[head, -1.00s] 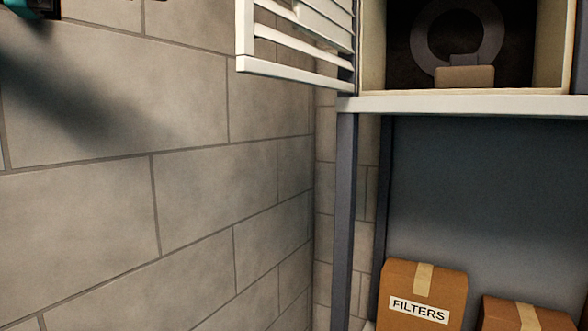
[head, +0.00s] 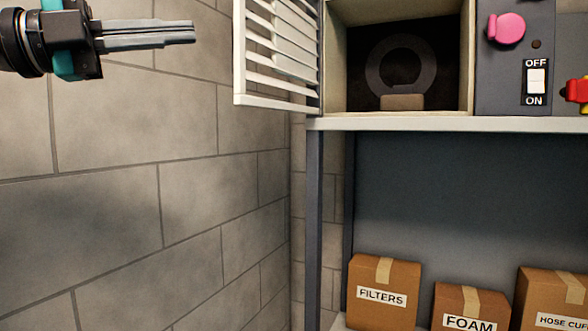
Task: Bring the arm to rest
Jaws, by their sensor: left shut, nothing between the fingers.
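My left gripper (head: 192,33) is at the upper left of the head view, in front of the block wall. Its fingers point right and are shut, with nothing between them. It is apart from the white slatted grille door (head: 280,98), which stands open to its right. My right gripper is not in view.
An open duct box (head: 335,60) holds a dark grey ring (head: 372,68) and a small brown block (head: 402,102). A panel to its right has a pink knob (head: 506,28) and an OFF/ON switch (head: 536,80). Boxes labelled FILTERS (head: 385,312) and FOAM (head: 470,300) stand below the white shelf (head: 450,124).

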